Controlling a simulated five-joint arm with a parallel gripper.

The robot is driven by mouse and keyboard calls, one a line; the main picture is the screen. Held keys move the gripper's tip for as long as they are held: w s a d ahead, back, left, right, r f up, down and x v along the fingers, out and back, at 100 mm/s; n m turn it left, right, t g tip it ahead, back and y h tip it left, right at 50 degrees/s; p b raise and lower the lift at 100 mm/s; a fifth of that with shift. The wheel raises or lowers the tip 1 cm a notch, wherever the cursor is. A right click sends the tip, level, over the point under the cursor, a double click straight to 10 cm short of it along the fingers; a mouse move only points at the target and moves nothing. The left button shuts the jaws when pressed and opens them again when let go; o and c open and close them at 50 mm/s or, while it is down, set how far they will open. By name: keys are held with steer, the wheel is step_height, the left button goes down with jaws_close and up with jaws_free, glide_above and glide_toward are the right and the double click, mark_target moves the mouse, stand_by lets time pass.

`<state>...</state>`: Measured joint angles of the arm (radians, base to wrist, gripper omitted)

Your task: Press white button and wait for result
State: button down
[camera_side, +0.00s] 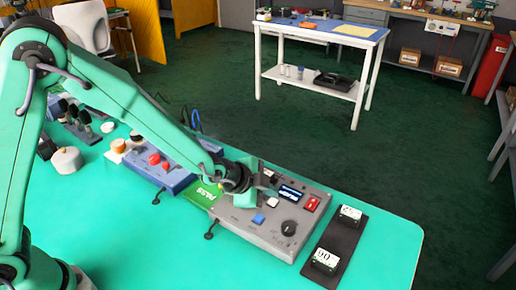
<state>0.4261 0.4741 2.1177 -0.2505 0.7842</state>
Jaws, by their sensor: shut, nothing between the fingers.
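The grey control box (250,226) lies on the green table. On it are a small lit display (291,193), a red button (312,204), a blue button (258,219) and a black knob (289,228). A small whitish piece, likely the white button (270,174), shows just right of my gripper. My gripper (258,187) is shut and empty, low over the box's upper left part. I cannot tell whether it touches the button. The display text is too small to read surely.
A green card reading PASS (203,194) lies left of the box. Farther left is a blue box with red buttons (148,172). A black strip (338,246) right of the box bears two number blocks. The table's front right is clear.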

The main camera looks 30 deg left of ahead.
mark_target(268, 202)
steer(key=shift+f, duration=0.9)
stand_by(1.1)
steer(key=shift+r, duration=0.85)
steer(key=shift+r, duration=0.1)
steer(key=shift+r, duration=2.45)
